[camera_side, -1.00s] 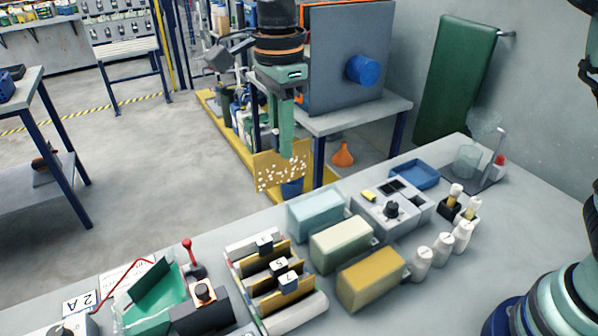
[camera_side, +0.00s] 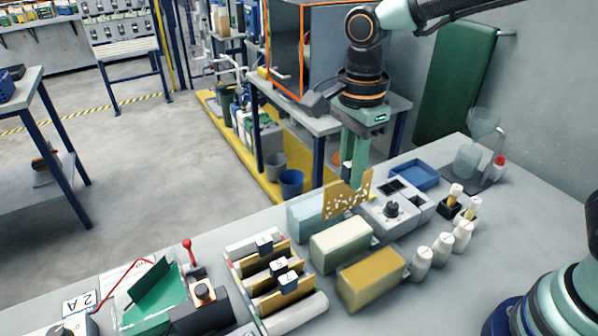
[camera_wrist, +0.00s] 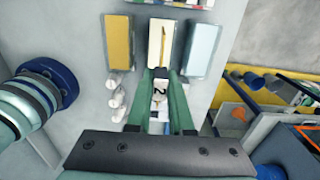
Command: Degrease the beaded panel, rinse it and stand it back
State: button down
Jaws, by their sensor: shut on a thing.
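A tan panel (camera_side: 346,200) dotted with white beads hangs upright from my gripper (camera_side: 355,180). My gripper is shut on its top end, where a tag reading 2 (camera_wrist: 158,88) shows in the wrist view. In that view the panel (camera_wrist: 163,42) is nearly edge-on, in line with the cream tub (camera_wrist: 153,58). In the side view it hangs above and behind the cream tub (camera_side: 341,245), overlapping the right end of the light blue tub (camera_side: 305,218). A yellow-topped tub (camera_side: 370,283) stands in front. The rack (camera_side: 243,288) holds several tagged panels.
A grey control box with a black knob (camera_side: 392,209) stands right of the tubs, with white bottles (camera_side: 420,263) in front. A blue tray (camera_side: 414,175) lies behind. A green board (camera_side: 150,285) and a red-knobbed lever (camera_side: 188,252) are at left.

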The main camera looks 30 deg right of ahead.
aim_at(345, 210)
jog(key=shift+f, duration=0.2)
jog(key=shift+f, duration=5.75)
jog(key=shift+f, duration=0.1)
dwell(1.5)
